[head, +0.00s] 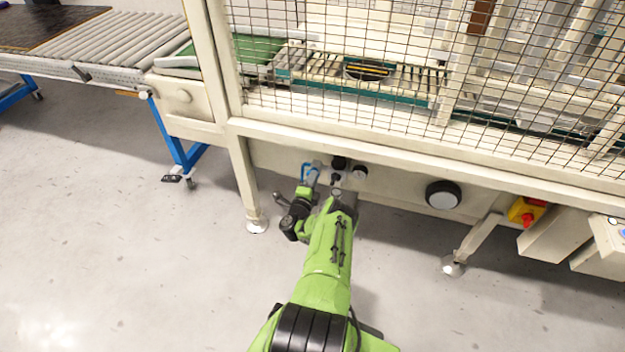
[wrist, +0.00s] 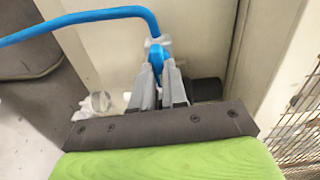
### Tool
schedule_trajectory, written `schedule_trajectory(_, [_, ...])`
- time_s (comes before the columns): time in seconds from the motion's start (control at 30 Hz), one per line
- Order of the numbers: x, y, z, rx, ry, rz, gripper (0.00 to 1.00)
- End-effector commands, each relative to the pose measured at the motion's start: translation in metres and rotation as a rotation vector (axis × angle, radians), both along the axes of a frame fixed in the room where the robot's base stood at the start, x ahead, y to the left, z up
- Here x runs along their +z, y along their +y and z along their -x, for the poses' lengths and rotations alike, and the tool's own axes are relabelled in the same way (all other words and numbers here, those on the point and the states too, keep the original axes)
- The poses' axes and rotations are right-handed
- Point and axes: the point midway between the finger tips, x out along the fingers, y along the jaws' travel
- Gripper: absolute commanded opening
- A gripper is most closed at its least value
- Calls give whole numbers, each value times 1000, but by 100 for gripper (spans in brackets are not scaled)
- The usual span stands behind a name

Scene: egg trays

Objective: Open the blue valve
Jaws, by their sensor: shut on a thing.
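The blue valve (head: 308,169) is a bent blue handle low on the cream machine frame, left of some dark and grey fittings. In the wrist view its blue handle (wrist: 108,14) runs from the left edge and bends down to the gripper. My gripper (wrist: 160,62) is shut on the lower end of the handle, at the bend by a pale fitting. In the head view my gripper (head: 312,172) is at the valve, at the end of my green arm. The valve's body behind the fingers is mostly hidden.
Several dark and grey fittings (head: 359,173) sit just right of the valve. A round black-rimmed knob (head: 443,194) and a red-and-yellow switch (head: 527,211) are farther right. Wire mesh (head: 350,70) stands above. The grey floor (head: 120,260) at left is clear.

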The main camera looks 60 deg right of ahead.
Motion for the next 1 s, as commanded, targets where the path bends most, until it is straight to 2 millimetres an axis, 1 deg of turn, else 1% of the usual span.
schedule_trajectory(0.03, [-3, 2, -1, 5, -11, -8, 0])
schedule_trajectory(0.63, [-3, 2, -1, 5, -45, -14, 0])
schedule_trajectory(0.67, [-3, 2, -1, 5, -45, -14, 17])
schedule_trajectory(0.8, [-2, 2, -1, 3, -45, -12, 38])
schedule_trajectory(1.0, [-1, 1, -1, 2, -44, -9, 38])
